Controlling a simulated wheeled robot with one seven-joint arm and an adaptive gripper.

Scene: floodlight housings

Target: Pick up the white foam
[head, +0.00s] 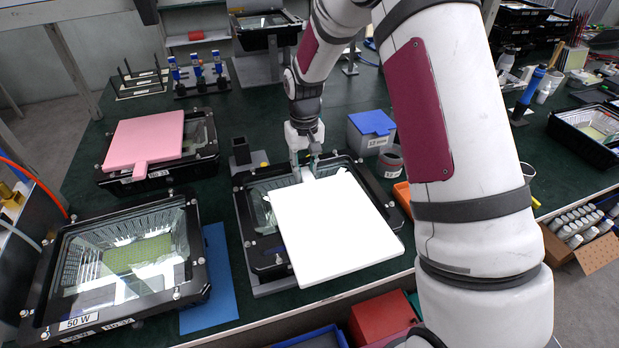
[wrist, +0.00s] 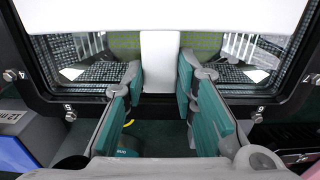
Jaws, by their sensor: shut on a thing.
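The white foam (head: 335,230) is a flat square board with a narrow tab on its far edge. In the head view it covers much of the middle floodlight housing (head: 244,222); I cannot tell the gap beneath it. My gripper (head: 304,170) is at the tab, shut on it. In the wrist view the foam (wrist: 160,12) fills the top edge, and its tab (wrist: 161,58) lies between the teal finger pads of my gripper (wrist: 160,78). The housing's glass and black frame (wrist: 160,99) show behind the tab.
A pink foam (head: 145,140) lies on another housing at left. An open housing marked 50 W (head: 130,255) stands front left beside a blue mat (head: 215,280). A blue-lidded box (head: 371,128) stands right of my gripper.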

